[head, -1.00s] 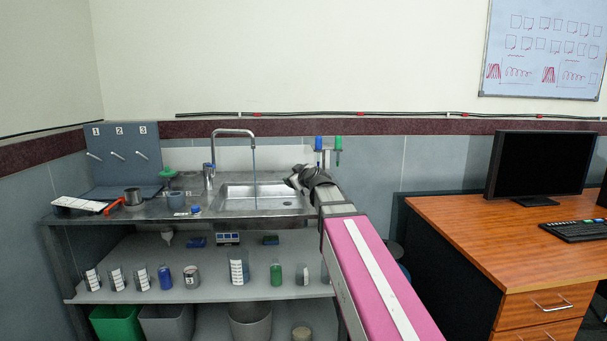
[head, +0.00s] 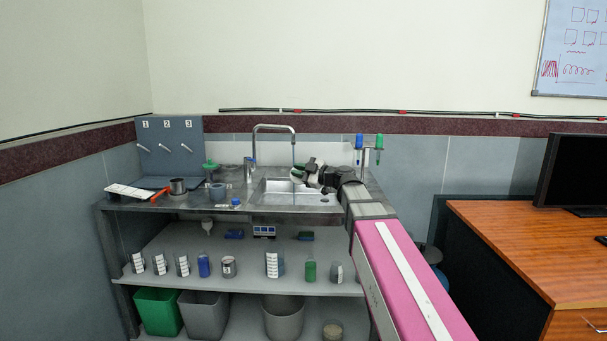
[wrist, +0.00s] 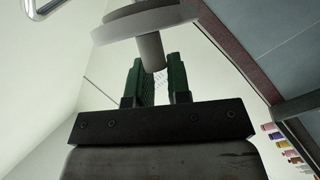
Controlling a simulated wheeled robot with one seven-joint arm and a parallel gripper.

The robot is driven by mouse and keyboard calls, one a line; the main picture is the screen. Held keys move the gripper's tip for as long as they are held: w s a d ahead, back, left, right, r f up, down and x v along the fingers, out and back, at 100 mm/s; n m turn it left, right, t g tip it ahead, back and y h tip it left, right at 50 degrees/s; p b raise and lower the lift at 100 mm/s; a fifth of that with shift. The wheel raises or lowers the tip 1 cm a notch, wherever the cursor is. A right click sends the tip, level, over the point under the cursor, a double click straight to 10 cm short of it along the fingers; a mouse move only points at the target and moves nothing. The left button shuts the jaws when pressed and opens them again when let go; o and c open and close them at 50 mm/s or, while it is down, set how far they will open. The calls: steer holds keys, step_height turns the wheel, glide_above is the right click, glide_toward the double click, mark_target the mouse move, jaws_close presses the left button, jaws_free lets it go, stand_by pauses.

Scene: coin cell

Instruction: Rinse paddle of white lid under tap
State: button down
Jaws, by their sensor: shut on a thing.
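My gripper (head: 308,172) is over the sink (head: 262,198), close to the water stream. In the wrist view its two green-padded fingers (wrist: 158,68) are shut on the grey stem of the white lid (wrist: 147,22), whose round disc is beyond the fingertips. In the head view the white lid (head: 297,175) is small and partly hidden by the gripper. The tap (head: 272,126) arches over the sink, and a thin water stream (head: 294,152) falls from its spout towards the lid. I cannot tell exactly which part of the lid the water touches.
Left of the sink are a grey cup (head: 177,186), a jar (head: 217,191) and a numbered panel (head: 168,145) with hooks. Blue and green droppers (head: 359,142) hang at the right. Shelves below hold several jars and bins. A wooden desk (head: 500,240) is at the right.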

steer(key=w+a, duration=0.2)
steer(key=w, duration=1.2)
steer(key=shift+w, duration=0.3)
stand_by(0.3)
steer(key=shift+s+d, duration=0.1)
steer(key=shift+s, duration=0.2)
stand_by(0.6)
steer(key=shift+s+d, duration=0.25)
steer(key=shift+s, duration=1.45)
steer(key=shift+s+d, duration=0.2)
steer(key=shift+s, duration=1.5)
steer(key=shift+s+d+r, duration=0.15)
steer(key=shift+s+r, duration=0.35)
steer(key=shift+s, duration=0.5)
steer(key=shift+s+d+r, duration=0.1)
steer(key=shift+s+r, duration=0.4)
steer(key=shift+s, duration=0.5)
steer(key=shift+s+d+r, duration=0.15)
steer(key=shift+s+r, duration=0.35)
steer(key=shift+s, duration=0.5)
steer(key=shift+w, duration=0.1)
